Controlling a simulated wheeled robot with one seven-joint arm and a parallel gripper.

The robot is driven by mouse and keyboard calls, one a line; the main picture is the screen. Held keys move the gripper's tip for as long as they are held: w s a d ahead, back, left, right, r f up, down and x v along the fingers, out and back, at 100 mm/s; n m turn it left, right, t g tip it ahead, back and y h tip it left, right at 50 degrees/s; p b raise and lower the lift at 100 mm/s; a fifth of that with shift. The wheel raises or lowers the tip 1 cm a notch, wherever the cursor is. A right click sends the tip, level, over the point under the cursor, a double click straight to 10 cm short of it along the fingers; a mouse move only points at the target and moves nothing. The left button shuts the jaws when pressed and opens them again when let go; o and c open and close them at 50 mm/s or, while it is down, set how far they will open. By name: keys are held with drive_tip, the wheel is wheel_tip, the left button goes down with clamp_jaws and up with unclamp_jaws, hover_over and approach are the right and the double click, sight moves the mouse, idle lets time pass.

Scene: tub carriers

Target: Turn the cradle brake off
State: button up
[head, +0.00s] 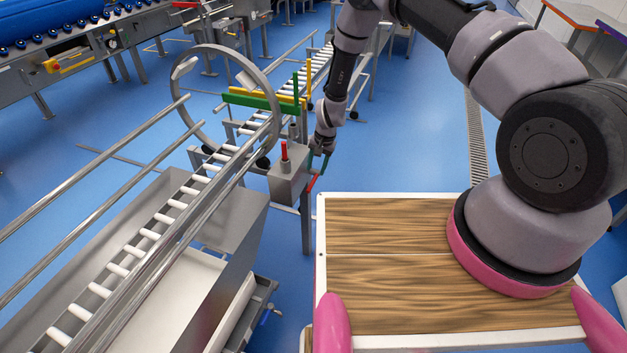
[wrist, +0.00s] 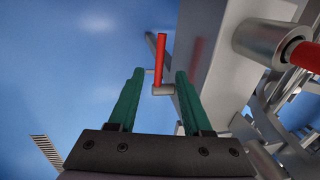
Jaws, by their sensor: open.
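A grey metal box (head: 288,178) stands beside the ring-shaped cradle (head: 273,100) on the roller track. A thin red lever (head: 311,184) sticks out from the box's side; in the wrist view this red lever (wrist: 159,58) rises from a small grey hub. A second red handle (head: 284,150) stands on top of the box, and it shows in the wrist view (wrist: 306,56) in a metal collar. My gripper (head: 319,162) is at the box's right side. Its green fingers (wrist: 160,74) are open, with the thin lever in the gap between them, apparently untouched.
The roller track (head: 108,268) with its steel rails runs from lower left to the ring. Green (head: 248,101) and yellow (head: 264,95) bars cross beyond it. A blue conveyor (head: 60,30) stands at the far left. The blue floor right of the box is clear.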

sight(312, 183)
drive_tip(key=f, duration=0.2)
drive_tip(key=a+f, duration=0.1)
drive_tip(key=f, duration=0.4)
drive_tip(key=shift+w+a+f, duration=0.15)
drive_tip(key=shift+w+f, duration=0.1)
clamp_jaws()
idle(1.1)
